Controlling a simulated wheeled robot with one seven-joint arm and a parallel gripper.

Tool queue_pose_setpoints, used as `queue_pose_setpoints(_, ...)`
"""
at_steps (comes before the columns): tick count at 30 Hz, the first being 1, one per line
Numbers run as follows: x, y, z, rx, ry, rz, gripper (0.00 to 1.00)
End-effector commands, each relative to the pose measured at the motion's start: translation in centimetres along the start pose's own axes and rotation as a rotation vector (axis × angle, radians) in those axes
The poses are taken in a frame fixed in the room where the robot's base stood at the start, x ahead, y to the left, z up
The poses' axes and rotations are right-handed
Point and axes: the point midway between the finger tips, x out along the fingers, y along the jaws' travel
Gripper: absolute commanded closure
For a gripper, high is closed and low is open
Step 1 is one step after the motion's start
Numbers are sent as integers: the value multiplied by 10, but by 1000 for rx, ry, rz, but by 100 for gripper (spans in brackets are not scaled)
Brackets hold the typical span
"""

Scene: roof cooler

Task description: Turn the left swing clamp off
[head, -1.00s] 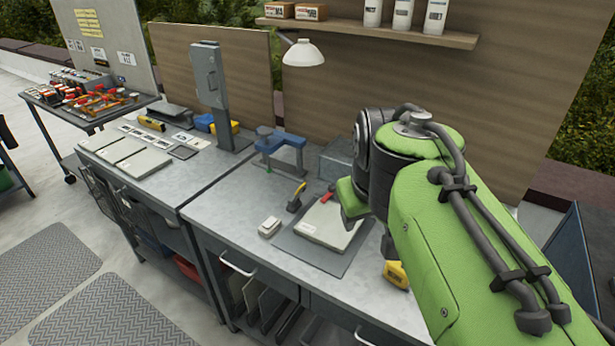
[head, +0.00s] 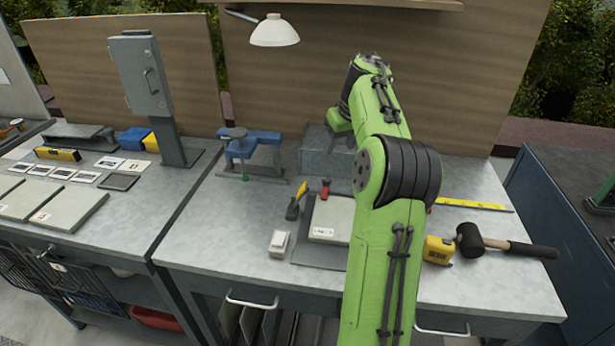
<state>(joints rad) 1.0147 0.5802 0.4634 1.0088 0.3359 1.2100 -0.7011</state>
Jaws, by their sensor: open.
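A small clamp-like piece with a yellow handle and a dark base (head: 294,208) stands at the left edge of a dark fixture plate (head: 316,255) on the bench. Its handle leans up to the right. A red-topped piece (head: 325,188) stands at the back edge of that plate. A pale flat block (head: 328,232) lies on the plate, its right part hidden behind my arm. Any clamp on the right side is hidden too. My arm's far end is above the back of the bench, apart from the yellow-handled piece. My gripper's fingers do not show.
A blue bench tool (head: 262,138) stands behind the plate, and a grey box (head: 325,155) is to its right. A white block (head: 279,243) lies in front. A tape measure (head: 437,250) and black mallet (head: 470,239) lie right of my arm. A lamp (head: 275,32) hangs above.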

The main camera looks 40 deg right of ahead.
Motion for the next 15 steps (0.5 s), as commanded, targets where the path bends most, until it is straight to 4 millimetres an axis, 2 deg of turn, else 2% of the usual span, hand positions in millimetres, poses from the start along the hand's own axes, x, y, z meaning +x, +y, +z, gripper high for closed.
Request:
queue_pose_setpoints(5, 11, 6, 1, 9, 2, -5, 45)
queue_pose_setpoints(8, 30, 6, 2, 9, 1, -5, 45)
queue_pose_setpoints(15, 92, 5, 2, 8, 1, -5, 45)
